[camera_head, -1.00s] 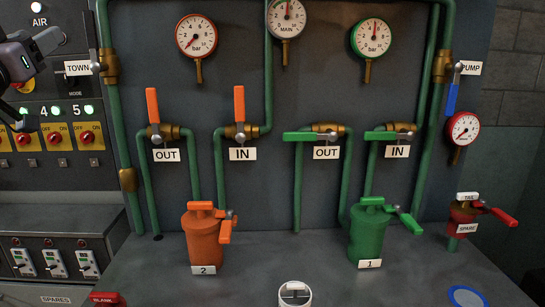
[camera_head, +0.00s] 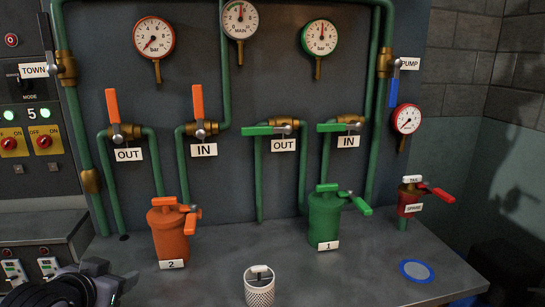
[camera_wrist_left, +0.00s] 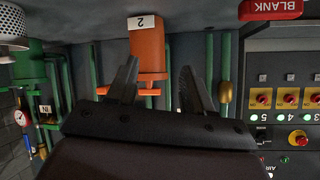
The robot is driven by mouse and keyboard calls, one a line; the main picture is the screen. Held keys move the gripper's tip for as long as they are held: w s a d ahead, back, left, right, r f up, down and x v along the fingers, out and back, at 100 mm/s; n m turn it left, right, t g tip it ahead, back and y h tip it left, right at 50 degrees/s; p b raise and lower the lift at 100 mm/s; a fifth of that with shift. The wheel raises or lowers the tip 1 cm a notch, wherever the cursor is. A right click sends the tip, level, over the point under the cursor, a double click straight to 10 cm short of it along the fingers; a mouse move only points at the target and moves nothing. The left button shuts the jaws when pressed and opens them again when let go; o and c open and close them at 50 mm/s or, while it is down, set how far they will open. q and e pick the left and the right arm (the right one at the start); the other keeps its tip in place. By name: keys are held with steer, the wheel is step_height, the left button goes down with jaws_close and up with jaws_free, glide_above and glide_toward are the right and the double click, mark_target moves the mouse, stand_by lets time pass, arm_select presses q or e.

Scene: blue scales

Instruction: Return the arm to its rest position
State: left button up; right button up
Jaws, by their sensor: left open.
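My left gripper (camera_head: 118,278) is low at the left edge of the head view, in front of the bench and left of orange canister 2 (camera_head: 170,236). In the left wrist view its two fingers (camera_wrist_left: 160,88) are apart with nothing held between them. That view is upside down, and orange canister 2 (camera_wrist_left: 147,50) shows beyond the fingers. My right gripper is in neither view.
Green canister 1 (camera_head: 323,218), a white perforated cup (camera_head: 259,289), a blue-rimmed disc (camera_head: 416,270) and a red spare valve (camera_head: 411,196) are on the bench (camera_head: 370,285). Pipes, levers and gauges cover the panel behind. A red BLANK tag (camera_wrist_left: 270,9) shows in the wrist view.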

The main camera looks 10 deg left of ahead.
arm_select(q)
steer(key=s+d+f+m+g+h, duration=0.1)
steer(key=s+d+f+g, duration=0.4)
steer(key=s+f, duration=0.55)
steer(key=s+d+f+g+h, duration=0.1)
steer(key=s+d+f+g, duration=0.2)
steer(key=s+d+f, duration=0.7)
steer(key=w+t+p, duration=0.1)
steer(key=t, duration=0.1)
steer(key=w+f+t+h+p, duration=0.1)
steer(key=t+p, duration=0.1)
steer(key=w+t+h+p, duration=0.1)
steer(key=t, duration=0.1)
steer(key=shift+w+a+f+t+p, duration=0.15)
steer(key=shift+a+f+t+p, duration=0.05)
steer(key=shift+f+t+p, duration=0.2)
